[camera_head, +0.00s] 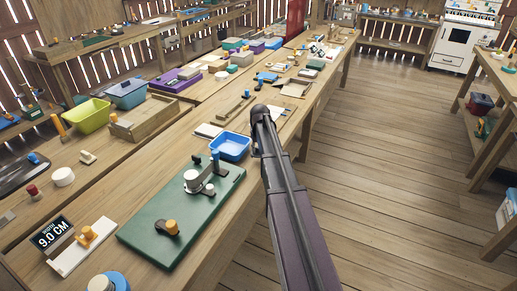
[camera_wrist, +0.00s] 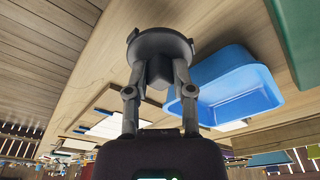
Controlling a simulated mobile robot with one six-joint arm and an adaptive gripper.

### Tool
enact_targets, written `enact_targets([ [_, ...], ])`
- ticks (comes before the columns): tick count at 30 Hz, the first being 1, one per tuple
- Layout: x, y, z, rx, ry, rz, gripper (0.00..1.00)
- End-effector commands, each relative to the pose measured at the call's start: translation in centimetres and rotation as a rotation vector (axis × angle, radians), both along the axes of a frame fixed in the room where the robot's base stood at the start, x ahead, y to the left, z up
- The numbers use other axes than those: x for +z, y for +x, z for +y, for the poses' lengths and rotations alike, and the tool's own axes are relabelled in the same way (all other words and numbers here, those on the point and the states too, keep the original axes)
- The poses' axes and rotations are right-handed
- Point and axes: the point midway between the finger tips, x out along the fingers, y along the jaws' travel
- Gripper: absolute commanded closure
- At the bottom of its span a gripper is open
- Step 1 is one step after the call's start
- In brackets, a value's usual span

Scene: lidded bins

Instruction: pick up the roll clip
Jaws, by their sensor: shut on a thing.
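In the wrist view my gripper (camera_wrist: 160,78) has its two fingers drawn together on a dark, rounded thing with small tabs at its sides. I take this to be the roll clip (camera_wrist: 160,42); its underside and finer shape do not show. It appears in front of the bench top, beside the blue tray (camera_wrist: 232,85); I cannot tell its height.
A green board (camera_head: 190,228) with upright fittings lies at the front of the bench. A white stand with an orange knob (camera_head: 86,235) is at its left. Several boxes and boards crowd the bench behind. The wooden floor (camera_head: 400,140) at right is clear.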

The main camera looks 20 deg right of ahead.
Motion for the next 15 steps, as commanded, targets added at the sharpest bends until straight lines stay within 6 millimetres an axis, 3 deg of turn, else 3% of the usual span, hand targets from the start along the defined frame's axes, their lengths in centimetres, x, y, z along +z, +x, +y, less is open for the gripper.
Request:
enact_targets([
  [3, 0.3, -3.4, 0.5, -0.001, 0.000, 0.000, 0.89],
  [15, 1.1, -12.1, 1.5, -0.001, 0.000, 0.000, 0.89],
])
